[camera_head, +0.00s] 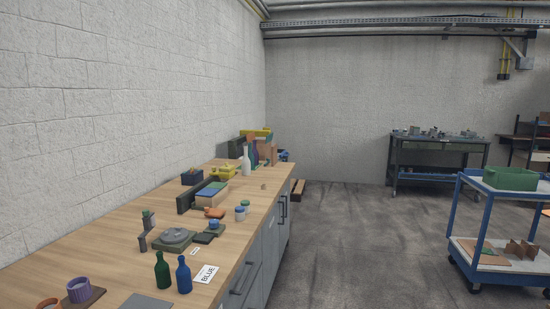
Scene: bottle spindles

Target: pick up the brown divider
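A brown divider (521,250) of interlocking upright panels stands on the lower shelf of the blue cart (476,232) at the right. It is small in this view, and I see no hand or gripper near it. A flat brown-orange piece (489,257) lies on the same shelf to its left. My gripper is not in view.
A green bin (510,178) sits on the cart's top. A long wooden counter (120,225) along the left wall holds a green bottle (162,271), a blue bottle (184,275) and other items. Open floor (350,245) lies between counter and cart. A workbench (437,146) stands behind.

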